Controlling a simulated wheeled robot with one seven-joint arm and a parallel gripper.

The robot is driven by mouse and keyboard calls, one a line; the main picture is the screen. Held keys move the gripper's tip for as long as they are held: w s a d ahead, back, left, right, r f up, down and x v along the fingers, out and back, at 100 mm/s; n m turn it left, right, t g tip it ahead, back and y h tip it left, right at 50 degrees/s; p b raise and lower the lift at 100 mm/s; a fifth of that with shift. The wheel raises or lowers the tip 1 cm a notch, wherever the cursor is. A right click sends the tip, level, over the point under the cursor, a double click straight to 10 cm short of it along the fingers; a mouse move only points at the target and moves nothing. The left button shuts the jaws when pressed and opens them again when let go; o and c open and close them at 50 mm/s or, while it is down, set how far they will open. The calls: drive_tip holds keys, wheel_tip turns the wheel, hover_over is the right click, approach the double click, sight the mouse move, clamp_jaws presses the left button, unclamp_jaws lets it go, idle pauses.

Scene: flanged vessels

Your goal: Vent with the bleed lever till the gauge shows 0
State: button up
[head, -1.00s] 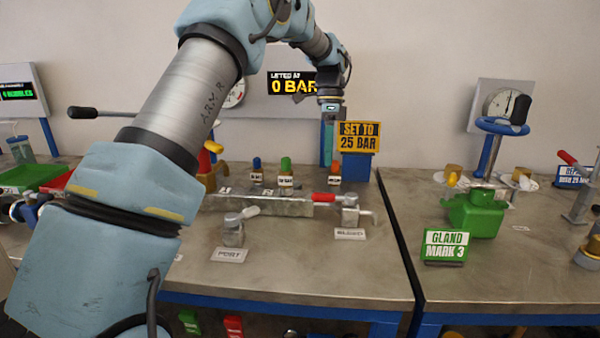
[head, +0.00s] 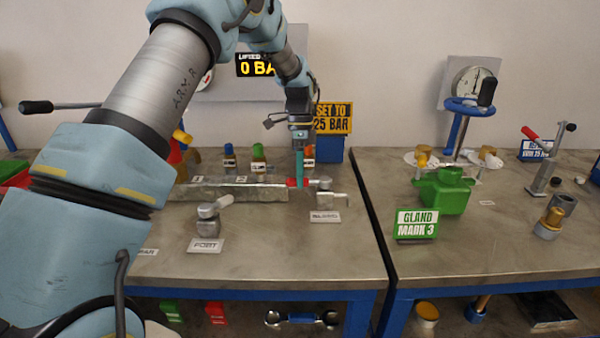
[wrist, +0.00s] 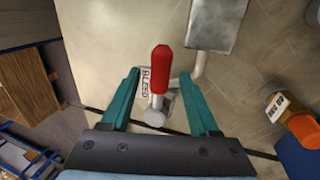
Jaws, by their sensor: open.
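The bleed lever (wrist: 161,66) has a red handle on a grey valve body (head: 325,194), behind a BLEED label (head: 325,217). My gripper (head: 298,183) is open, lowered over the handle, which it mostly hides in the head view. In the wrist view, my gripper's teal fingers (wrist: 160,77) stand on either side of the handle, with gaps on both sides. The gauge (head: 205,80) on the back panel is mostly hidden behind my arm, so its needle cannot be read. A partly covered display (head: 256,66) beside it shows 0 BAR under a "lifted at" heading.
A metal manifold block (head: 225,190) lies left of the lever, with small tagged bottles (head: 258,158) behind it. The port valve (head: 209,217) stands in front. A "set to 25 bar" sign (head: 335,118) is behind my gripper.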

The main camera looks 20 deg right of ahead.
clamp_jaws()
idle(0.5)
idle(1.0)
